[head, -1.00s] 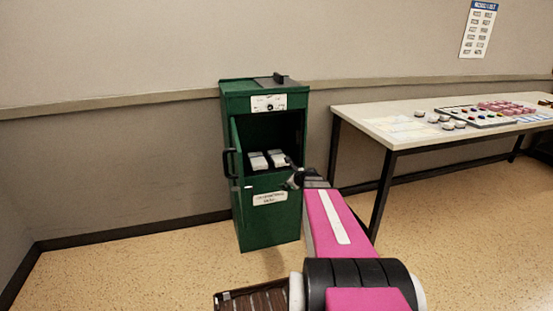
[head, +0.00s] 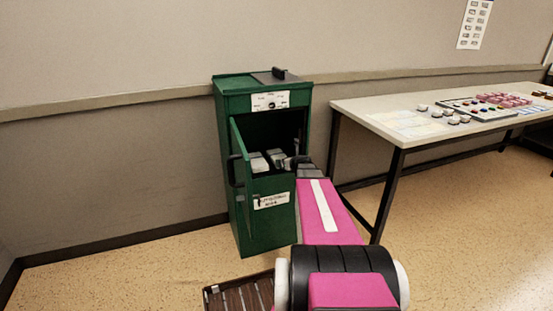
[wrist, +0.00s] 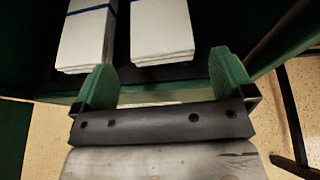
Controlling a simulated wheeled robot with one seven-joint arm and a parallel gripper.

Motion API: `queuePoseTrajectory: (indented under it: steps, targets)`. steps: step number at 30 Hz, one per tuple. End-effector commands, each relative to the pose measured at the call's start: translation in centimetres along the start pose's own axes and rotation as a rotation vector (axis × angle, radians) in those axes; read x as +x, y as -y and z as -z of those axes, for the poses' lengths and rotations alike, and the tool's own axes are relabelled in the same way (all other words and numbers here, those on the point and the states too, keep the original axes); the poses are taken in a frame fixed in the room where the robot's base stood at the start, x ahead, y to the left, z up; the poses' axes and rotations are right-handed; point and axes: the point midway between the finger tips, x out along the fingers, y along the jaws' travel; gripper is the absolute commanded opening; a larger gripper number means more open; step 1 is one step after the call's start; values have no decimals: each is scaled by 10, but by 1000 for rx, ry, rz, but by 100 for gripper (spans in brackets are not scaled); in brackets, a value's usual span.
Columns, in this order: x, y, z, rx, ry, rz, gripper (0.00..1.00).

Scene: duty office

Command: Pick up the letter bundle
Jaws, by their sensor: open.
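Two white letter bundles lie side by side on a dark shelf inside the green cabinet (head: 262,225). The left bundle (wrist: 86,38) has a blue band across it in the wrist view; the right bundle (wrist: 162,30) shows no band there. In the head view the left bundle (head: 259,163) and the right bundle (head: 275,157) sit in the open compartment. My gripper (wrist: 164,83) is open and empty, its two green fingers at the front edge of the compartment, just short of the bundles. In the head view my arm partly hides the gripper.
The cabinet's narrow door (head: 241,160) stands open at the left of the opening. A table (head: 375,113) with small round items and a tray of coloured pieces stands to the right. The speckled floor (head: 130,275) at the left is clear.

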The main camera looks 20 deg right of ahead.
Motion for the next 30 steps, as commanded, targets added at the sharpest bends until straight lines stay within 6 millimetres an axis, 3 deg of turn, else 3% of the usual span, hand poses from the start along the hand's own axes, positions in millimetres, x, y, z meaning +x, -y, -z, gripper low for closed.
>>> queuePoseTrajectory:
  steps: [6, 13, 21, 30]
  targets:
    - [35, 1, 0, -1, 0, 0, 100]
    - [48, 0, 0, -2, 0, 0, 100]
    - [86, 1, 1, -1, 0, -1, 100]
    - [91, 0, 1, -1, 0, 0, 100]
